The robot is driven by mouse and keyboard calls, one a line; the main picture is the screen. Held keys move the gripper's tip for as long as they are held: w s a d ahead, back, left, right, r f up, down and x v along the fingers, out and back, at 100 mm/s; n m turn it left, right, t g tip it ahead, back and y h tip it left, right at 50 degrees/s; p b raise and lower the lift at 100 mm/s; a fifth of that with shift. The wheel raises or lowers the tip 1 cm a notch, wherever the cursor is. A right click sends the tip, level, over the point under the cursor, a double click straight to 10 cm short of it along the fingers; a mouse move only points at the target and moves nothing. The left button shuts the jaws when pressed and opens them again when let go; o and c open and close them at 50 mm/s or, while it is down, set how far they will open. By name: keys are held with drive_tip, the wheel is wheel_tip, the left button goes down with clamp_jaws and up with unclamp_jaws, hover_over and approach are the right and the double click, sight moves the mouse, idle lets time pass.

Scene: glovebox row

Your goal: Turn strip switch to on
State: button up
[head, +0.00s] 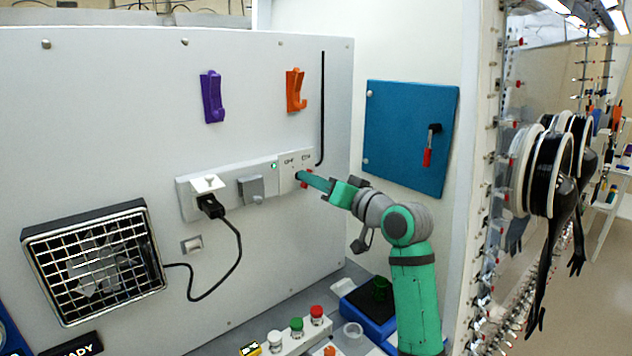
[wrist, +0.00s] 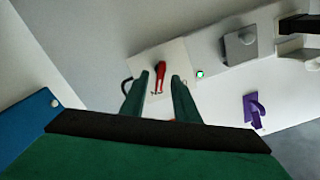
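The power strip (head: 227,184) is mounted on the grey wall panel. Its switch plate (head: 291,165) is at the right end, with small markings. The red switch lever (wrist: 160,76) shows between my fingers in the wrist view; in the head view it is mostly hidden behind my gripper (head: 306,179). My gripper (wrist: 160,76) is open, with one finger on each side of the lever. I cannot tell if either finger touches it. A green light (wrist: 200,73) glows on the strip beside the plate.
A grey socket cover (head: 252,188) and a black plug (head: 210,205) with its cable sit left of the plate. Purple (head: 212,97) and orange (head: 296,90) hooks are above. A blue door (head: 408,137) with a red handle is to the right. A fan grille (head: 95,260) is lower left.

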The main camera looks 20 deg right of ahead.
clamp_jaws()
drive_tip(key=shift+n, duration=0.3)
drive_tip(key=shift+a+r+n, duration=0.1)
drive_tip(key=shift+a+n, duration=0.05)
drive_tip(key=shift+n, duration=2.45)
unclamp_jaws()
